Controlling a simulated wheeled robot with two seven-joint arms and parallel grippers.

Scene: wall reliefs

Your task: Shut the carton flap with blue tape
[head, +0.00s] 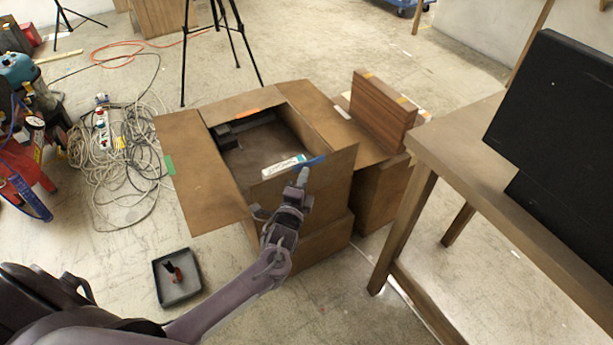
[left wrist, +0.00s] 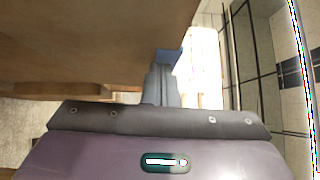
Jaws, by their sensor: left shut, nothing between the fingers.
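The open carton (head: 300,240) stands on the floor with its flaps spread and its inside showing. The near flap with blue tape (head: 335,172) stands raised, with the blue tape (head: 313,163) at its upper edge. My left gripper (head: 302,178) is shut and empty, on the near side of this flap, with its tips just below the tape. In the left wrist view the fingers (left wrist: 162,82) reach up beside a brown cardboard surface (left wrist: 95,40), and the blue tape (left wrist: 170,57) shows at their tips. Contact is hard to tell. My right gripper is out of view.
The left flap with green tape (head: 195,170) spreads outward. A wooden block (head: 382,108) stands right of the carton. A table (head: 450,150) with a black monitor (head: 560,130) is at the right. A black tray (head: 177,278) and tangled cables (head: 118,165) lie left; tripod legs stand behind.

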